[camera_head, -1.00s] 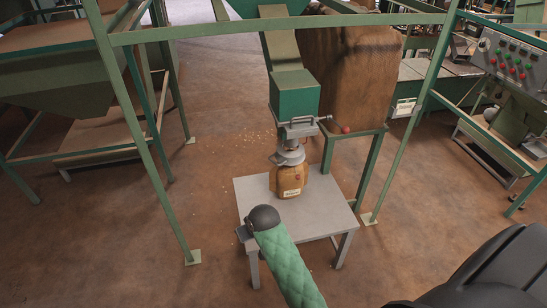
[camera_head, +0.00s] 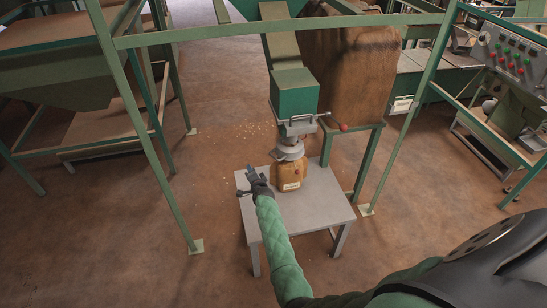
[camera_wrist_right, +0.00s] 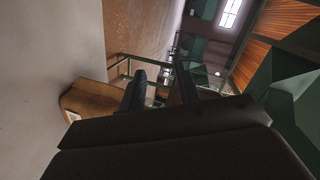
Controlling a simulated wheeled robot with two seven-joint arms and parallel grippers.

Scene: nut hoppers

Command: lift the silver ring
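The silver ring (camera_head: 290,152) sits around the neck of a brown labelled sack (camera_head: 290,179), just under the green hopper's metal outlet. My right gripper (camera_head: 254,174) is just left of the sack, above the left part of the grey table and lower than the ring. In the right wrist view its two dark fingers (camera_wrist_right: 160,88) stand apart with nothing visible between them; the brown sack (camera_wrist_right: 85,100) is left of them. The gripper is apart from the ring in the head view. The ring is not discernible in the wrist view. My left gripper is not in view.
The grey table (camera_head: 315,205) has clear room in front of and right of the sack. The green hopper (camera_head: 294,95), with a red-tipped lever (camera_head: 343,127), hangs above. Green frame posts (camera_head: 160,150) stand at both sides. A large brown sack (camera_head: 347,75) stands behind on a stand.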

